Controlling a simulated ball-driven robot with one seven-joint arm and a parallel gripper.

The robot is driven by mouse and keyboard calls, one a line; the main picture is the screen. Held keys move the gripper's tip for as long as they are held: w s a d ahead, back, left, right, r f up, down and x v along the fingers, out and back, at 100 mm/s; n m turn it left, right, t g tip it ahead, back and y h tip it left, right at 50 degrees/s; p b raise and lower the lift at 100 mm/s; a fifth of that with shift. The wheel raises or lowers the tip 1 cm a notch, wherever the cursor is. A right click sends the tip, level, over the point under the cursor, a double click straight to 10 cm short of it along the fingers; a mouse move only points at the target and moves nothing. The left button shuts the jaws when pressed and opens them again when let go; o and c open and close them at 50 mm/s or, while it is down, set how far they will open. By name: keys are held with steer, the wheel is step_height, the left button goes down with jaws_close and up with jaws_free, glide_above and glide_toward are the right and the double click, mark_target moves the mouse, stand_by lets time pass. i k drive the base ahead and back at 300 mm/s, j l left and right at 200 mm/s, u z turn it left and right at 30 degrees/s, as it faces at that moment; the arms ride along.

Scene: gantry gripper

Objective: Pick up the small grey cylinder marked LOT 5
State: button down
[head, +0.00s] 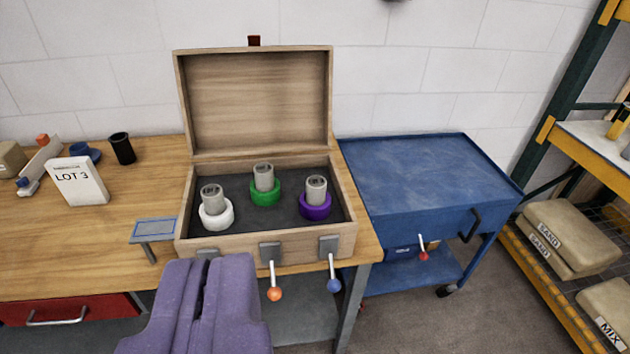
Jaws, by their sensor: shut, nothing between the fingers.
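Three small grey cylinders stand upright inside an open wooden box (262,241) on the workbench. One cylinder (212,196) stands in a white ring (216,220), one (264,176) in a green ring (265,197), and one (316,188) in a purple ring (315,211). The marks on their tops are too small to read, so I cannot tell which is LOT 5. My purple gripper (206,268) is shut and empty at the bottom of the view. It is in front of the box's left part, apart from the cylinders.
The box lid (258,100) stands open at the back. Levers with an orange knob (275,294) and a blue knob (334,286) hang at the box's front. A white LOT 3 card (80,186) and black cup (122,149) stand left. A blue cart (425,185) stands right.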

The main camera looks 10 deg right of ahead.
mark_target(316, 188)
steer(key=i+l, duration=0.2)
steer(key=i, duration=0.25)
steer(key=i+l, duration=0.15)
steer(key=i, duration=0.35)
steer(key=i+l, duration=0.2)
steer(key=i, duration=0.25)
steer(key=i+l, duration=0.15)
steer(key=i, duration=0.35)
